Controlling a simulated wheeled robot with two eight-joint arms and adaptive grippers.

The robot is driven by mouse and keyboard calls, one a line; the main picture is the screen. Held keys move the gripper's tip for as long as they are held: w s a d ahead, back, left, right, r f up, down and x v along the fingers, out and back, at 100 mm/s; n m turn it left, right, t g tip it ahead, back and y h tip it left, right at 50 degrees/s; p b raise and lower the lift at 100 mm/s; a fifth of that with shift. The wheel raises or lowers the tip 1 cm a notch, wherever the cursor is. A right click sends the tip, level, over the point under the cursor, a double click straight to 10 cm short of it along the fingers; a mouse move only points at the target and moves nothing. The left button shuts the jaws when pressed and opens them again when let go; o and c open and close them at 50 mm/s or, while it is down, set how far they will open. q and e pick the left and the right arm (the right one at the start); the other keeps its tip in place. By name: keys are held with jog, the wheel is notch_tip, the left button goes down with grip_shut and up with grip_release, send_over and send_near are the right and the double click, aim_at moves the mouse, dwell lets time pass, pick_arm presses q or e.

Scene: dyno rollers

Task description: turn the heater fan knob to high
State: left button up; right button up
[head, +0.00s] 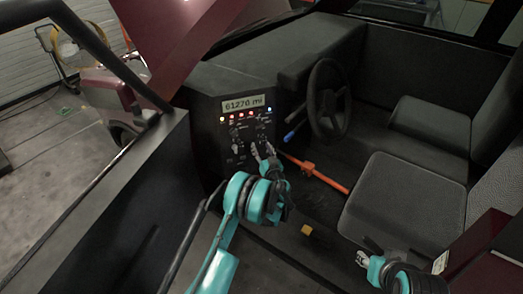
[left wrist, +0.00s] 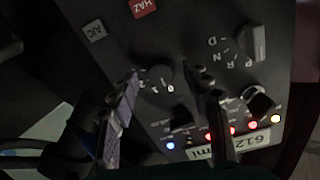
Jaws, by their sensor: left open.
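The dash panel (head: 222,130) stands at the middle of the head view, with small knobs and lit lamps under a mileage display. In the left wrist view the panel appears upside down. A dark round knob (left wrist: 160,78) with digits beside it, which looks like the fan knob, shows between my left fingertips. My left gripper (head: 262,152) is open in front of the panel; its spread fingers also show in the left wrist view (left wrist: 165,76). I cannot tell whether they touch the knob. My right gripper (head: 362,258) is low at the right, away from the panel; its jaws are too small to read.
A gear selector (left wrist: 252,42) marked P R N D, another knob (left wrist: 259,103), a red HAZ button (left wrist: 144,8) and an A/C button (left wrist: 95,30) are nearby. The steering wheel (head: 328,98) and an orange lever (head: 318,174) lie right of the panel. Seats (head: 405,205) fill the right side.

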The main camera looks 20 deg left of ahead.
pick_arm(q)
jog(key=shift+w+a, duration=0.1)
grip_shut()
